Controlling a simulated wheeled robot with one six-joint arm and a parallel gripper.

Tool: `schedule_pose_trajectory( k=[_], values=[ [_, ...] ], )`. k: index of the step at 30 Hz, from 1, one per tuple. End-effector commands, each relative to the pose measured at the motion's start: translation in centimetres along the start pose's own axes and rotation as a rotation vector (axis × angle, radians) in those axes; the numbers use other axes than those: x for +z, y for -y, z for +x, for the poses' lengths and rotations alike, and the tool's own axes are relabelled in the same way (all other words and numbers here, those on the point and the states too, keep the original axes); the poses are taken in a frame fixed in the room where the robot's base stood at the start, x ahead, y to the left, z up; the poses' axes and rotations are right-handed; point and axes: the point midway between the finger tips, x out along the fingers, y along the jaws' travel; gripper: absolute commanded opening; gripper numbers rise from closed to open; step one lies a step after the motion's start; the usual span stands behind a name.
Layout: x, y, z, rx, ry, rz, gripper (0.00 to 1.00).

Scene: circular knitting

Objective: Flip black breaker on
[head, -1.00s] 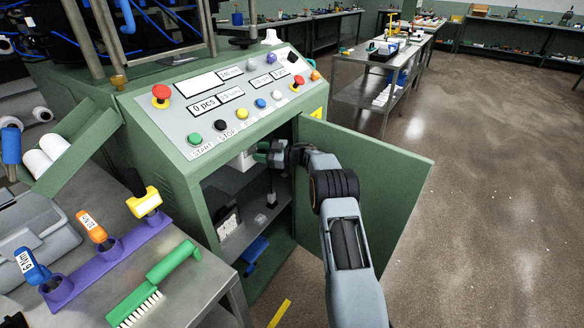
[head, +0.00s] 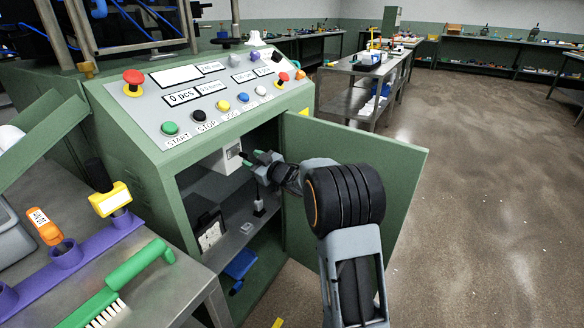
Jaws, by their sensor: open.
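The green cabinet (head: 160,185) of the knitting machine stands with its door open to the right. Inside, high on the left, is a white box (head: 229,157) with a small dark mark on its face. That mark may be the black breaker; its position is too small to tell. My gripper (head: 257,157) is open and empty in the cabinet opening, just right of the white box. Its greenish fingertips point left toward the box and look close to it; I cannot tell whether they touch.
The open door (head: 355,180) stands right of my arm. A control panel (head: 200,100) with buttons is above. A side table (head: 165,285) with a green brush is at left.

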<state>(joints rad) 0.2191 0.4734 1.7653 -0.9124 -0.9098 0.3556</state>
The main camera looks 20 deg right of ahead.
Motion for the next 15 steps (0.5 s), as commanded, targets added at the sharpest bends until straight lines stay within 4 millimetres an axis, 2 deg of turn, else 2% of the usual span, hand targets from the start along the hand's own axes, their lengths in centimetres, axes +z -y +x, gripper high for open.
schedule_pose_trajectory(
  k=[1, 11, 15],
  values=[
    [-0.2, -0.2, -1.2, 0.003, 0.001, 0.001, 0.44],
    [-0.2, -0.2, -8.2, 0.003, 0.001, 0.001, 0.44],
    [-2.9, -1.1, -8.5, 0.093, 0.104, -0.005, 0.44]
  ],
)
